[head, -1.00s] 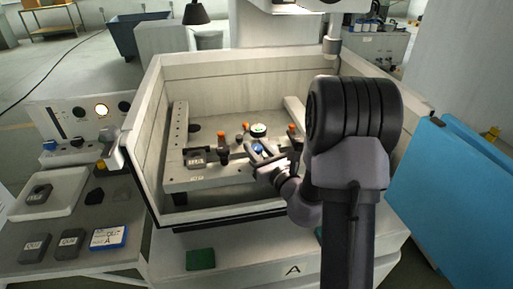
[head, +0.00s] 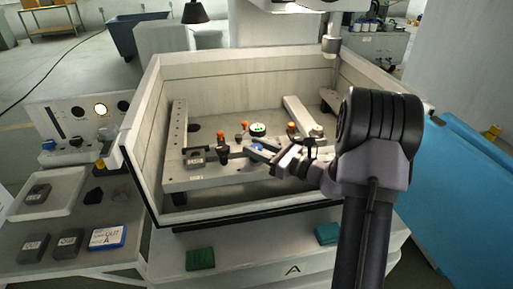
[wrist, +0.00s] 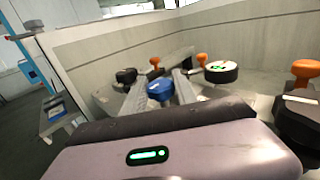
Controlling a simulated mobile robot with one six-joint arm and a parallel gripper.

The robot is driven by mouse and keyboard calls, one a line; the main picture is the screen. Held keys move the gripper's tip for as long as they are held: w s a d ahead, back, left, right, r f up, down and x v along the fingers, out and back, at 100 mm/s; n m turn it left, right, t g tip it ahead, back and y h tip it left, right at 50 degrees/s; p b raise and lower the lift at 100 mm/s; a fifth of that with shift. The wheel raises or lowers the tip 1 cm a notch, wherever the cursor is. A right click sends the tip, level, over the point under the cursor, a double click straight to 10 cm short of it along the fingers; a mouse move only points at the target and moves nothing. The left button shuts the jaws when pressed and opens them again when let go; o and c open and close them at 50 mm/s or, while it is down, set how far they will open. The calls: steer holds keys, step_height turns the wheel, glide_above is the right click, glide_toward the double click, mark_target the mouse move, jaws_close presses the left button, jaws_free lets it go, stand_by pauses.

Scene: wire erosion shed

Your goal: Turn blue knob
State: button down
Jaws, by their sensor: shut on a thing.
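The blue knob (head: 257,147) sits on the fixture plate (head: 212,178) inside the machine's open tank. In the wrist view the blue knob (wrist: 160,87) is between my two finger ends, with its round top showing. My gripper (head: 262,149) comes at it from the right and is shut on it; it also shows in the wrist view (wrist: 160,92). The lower side of the knob is hidden by the fingers.
Orange-topped clamps (head: 222,143) and a round dial with green marks (head: 257,130) stand close around the knob. The tank wall (head: 140,150) encloses the plate. A control panel (head: 80,125) and a side table with grey blocks (head: 68,241) are at the left.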

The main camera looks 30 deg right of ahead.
steer(key=shift+n+g+y, duration=0.4)
steer(key=shift+n+y, duration=0.2)
steer(key=shift+y, duration=0.2)
steer(key=c, duration=1)
jaws_free()
steer(key=shift+w, duration=0.1)
steer(key=shift+o, duration=0.2)
steer(key=p+v, duration=0.3)
steer(key=v, duration=1.4)
steer(key=shift+s+p, duration=0.25)
steer(key=shift+p, duration=0.1)
steer(key=shift+d, duration=0.15)
